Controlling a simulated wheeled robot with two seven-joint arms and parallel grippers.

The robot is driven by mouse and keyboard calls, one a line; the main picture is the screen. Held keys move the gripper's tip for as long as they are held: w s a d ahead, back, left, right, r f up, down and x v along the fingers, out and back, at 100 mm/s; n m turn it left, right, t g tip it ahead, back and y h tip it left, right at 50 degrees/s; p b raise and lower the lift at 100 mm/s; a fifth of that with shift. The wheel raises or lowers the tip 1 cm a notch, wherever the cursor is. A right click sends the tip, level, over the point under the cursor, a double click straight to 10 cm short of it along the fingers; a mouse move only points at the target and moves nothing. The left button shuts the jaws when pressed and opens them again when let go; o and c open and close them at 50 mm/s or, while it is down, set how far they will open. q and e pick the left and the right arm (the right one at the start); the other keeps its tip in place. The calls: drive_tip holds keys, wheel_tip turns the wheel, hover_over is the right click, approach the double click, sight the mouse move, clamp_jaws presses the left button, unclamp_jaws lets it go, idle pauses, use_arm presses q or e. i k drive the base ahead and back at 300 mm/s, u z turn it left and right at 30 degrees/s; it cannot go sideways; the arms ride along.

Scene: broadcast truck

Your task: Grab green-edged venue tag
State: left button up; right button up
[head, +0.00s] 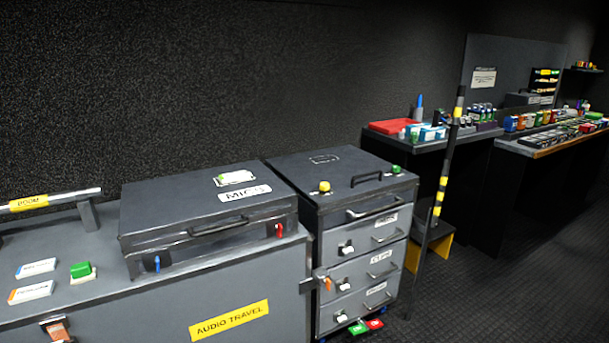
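A white tag with green on it (235,178) lies on top of the dark case marked MICS (160,205); it looks like the green-edged venue tag, but its print is too small to read. Two similar white tags lie on the grey chest at the left. One has a blue edge (36,268) and the other an orange edge (30,291). Neither of my grippers is in view.
The grey chest labelled AUDIO TRAVEL (270,275) carries the MICS case and a green block on a white base (82,272). A drawer cabinet (365,225) stands to its right. A striped pole (440,195) and cluttered desks (545,148) are farther right.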

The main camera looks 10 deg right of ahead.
sight(223, 178)
drive_tip(key=z, duration=1.5)
drive_tip(key=i, duration=2.6)
drive_tip(key=u, duration=3.15)
